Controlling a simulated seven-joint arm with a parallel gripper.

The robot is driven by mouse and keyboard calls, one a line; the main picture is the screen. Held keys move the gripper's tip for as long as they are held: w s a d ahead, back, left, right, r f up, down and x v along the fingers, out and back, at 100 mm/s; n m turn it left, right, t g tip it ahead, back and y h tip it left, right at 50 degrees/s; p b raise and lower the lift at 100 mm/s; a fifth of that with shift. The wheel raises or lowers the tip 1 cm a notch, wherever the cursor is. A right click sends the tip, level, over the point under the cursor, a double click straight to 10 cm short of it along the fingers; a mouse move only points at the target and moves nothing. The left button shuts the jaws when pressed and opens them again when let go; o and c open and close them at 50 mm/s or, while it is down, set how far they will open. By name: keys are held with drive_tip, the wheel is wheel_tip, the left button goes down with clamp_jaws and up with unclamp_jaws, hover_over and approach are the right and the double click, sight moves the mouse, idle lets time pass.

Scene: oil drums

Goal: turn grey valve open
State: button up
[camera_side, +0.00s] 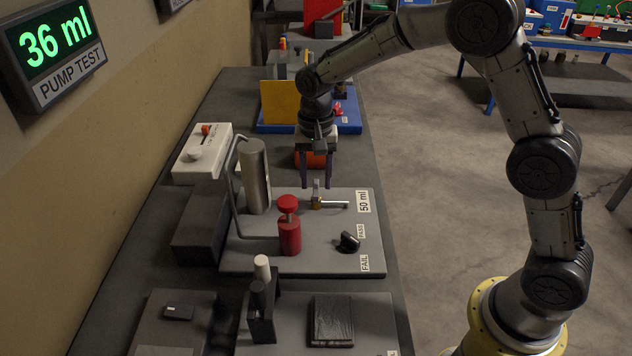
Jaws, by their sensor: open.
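The grey valve (317,196) stands on a grey board in the middle of the bench. It has a brassy base and a thin silver lever (335,204) that points to the right. My gripper (315,185) points down just above and behind the valve, its two dark purple fingers spread apart with nothing seen between them. I cannot tell whether a fingertip touches the valve.
On the board (340,264) are a red pump (289,228), a silver cylinder (255,176) with a bent pipe, and a black knob (348,241) by PASS and FAIL labels. A wall display (55,45) reads 36 ml. An orange object (311,160) sits behind my gripper.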

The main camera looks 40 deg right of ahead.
drive_tip(key=shift+f, duration=0.75)
clamp_jaws()
